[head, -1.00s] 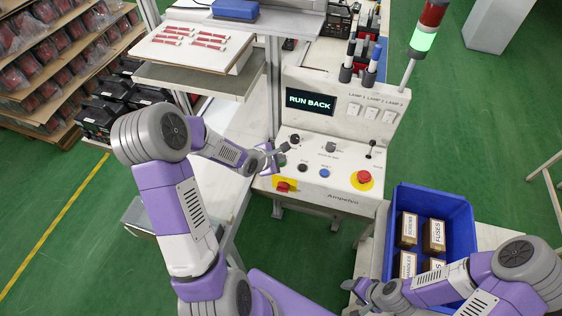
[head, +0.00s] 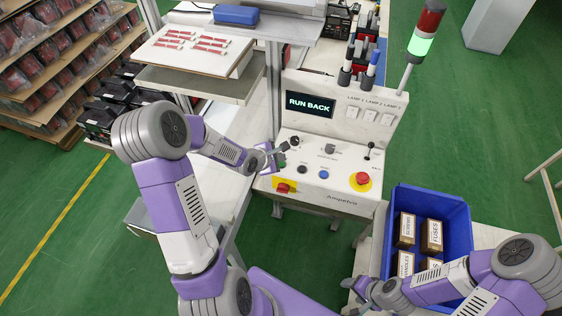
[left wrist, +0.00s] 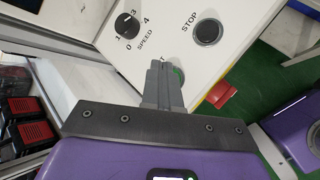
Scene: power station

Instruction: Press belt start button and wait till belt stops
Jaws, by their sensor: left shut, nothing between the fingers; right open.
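The control panel (head: 337,180) has a screen (head: 310,105) that reads "RUN BACK". My left gripper (head: 280,149) is shut and empty at the panel's left side, near the speed knob (head: 294,141). In the left wrist view, my shut left fingertips (left wrist: 161,62) are over or beside a green button (left wrist: 178,75), which they partly hide. I cannot tell whether they touch it. The black stop button (left wrist: 207,31) is to the right, and the speed knob also shows in that view (left wrist: 127,24). My right gripper (head: 357,290) is open and empty, low in front of the panel.
A red emergency button (head: 362,179) and a blue button (head: 324,174) are on the panel. A blue crate (head: 460,200) with several labelled boxes stands right of it. A signal tower (head: 424,40) shows green. A tray (head: 190,75) with red-and-white strips is at upper left.

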